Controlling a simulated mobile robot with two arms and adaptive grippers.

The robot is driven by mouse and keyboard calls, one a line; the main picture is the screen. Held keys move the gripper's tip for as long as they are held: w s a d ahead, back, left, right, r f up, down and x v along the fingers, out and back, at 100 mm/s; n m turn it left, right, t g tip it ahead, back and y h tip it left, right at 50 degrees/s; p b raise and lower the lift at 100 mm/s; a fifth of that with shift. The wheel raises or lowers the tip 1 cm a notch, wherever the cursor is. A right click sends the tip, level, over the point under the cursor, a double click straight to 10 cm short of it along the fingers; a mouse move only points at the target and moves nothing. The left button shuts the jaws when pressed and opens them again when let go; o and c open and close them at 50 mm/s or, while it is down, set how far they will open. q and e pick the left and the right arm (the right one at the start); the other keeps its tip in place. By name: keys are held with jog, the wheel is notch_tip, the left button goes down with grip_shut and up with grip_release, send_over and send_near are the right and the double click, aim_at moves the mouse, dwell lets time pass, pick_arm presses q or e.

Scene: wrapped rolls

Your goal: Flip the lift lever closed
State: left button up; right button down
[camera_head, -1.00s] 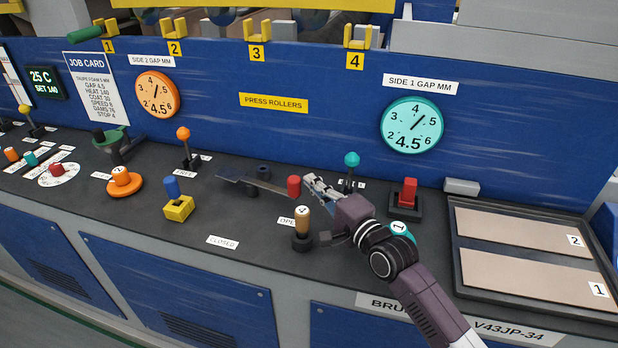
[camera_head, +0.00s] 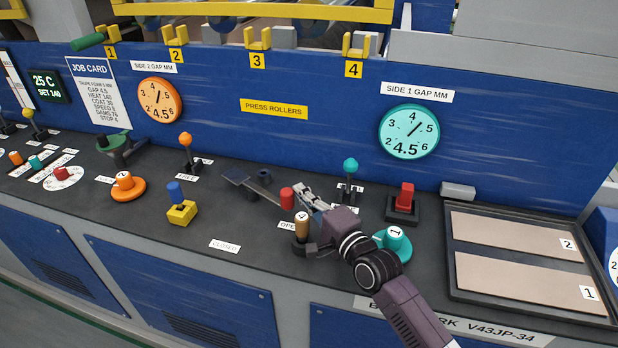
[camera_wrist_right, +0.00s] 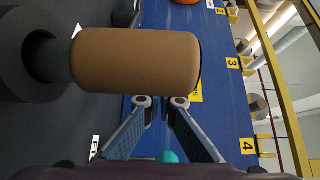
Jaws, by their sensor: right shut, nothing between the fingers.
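A lever with a flat metal bar and a red knob (camera_head: 287,198) lies on the dark console in the head view. Its knob is near the OPEN label (camera_head: 287,225); the CLOSED label (camera_head: 225,246) is farther left and nearer the front. My right gripper (camera_head: 302,192) is shut and empty, with its fingertips just right of the red knob. Whether they touch it I cannot tell. In the right wrist view the shut fingers (camera_wrist_right: 162,103) show below a tan cylinder, and the red knob is not visible. My left gripper is not in view.
A tan-topped knob (camera_head: 302,222) marked 4 stands close beside my right gripper. A teal lever (camera_head: 350,168), a red button (camera_head: 405,195) and a teal knob (camera_head: 394,240) are to the right. A yellow block with a blue handle (camera_head: 181,211) is left.

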jog(key=shift+s+a+r, duration=0.1)
jog(key=shift+s+a, duration=0.2)
jog(key=shift+s, duration=0.1)
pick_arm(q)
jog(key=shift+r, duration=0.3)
pick_arm(e)
jog(key=shift+w, duration=0.1)
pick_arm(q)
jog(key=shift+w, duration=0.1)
pick_arm(e)
jog(key=shift+d, duration=0.1)
jog(key=shift+s+d, duration=0.25)
jog(key=shift+s, duration=0.35)
jog(key=v, duration=1)
jog(key=shift+s+d, duration=0.2)
jog(key=shift+s, duration=0.1)
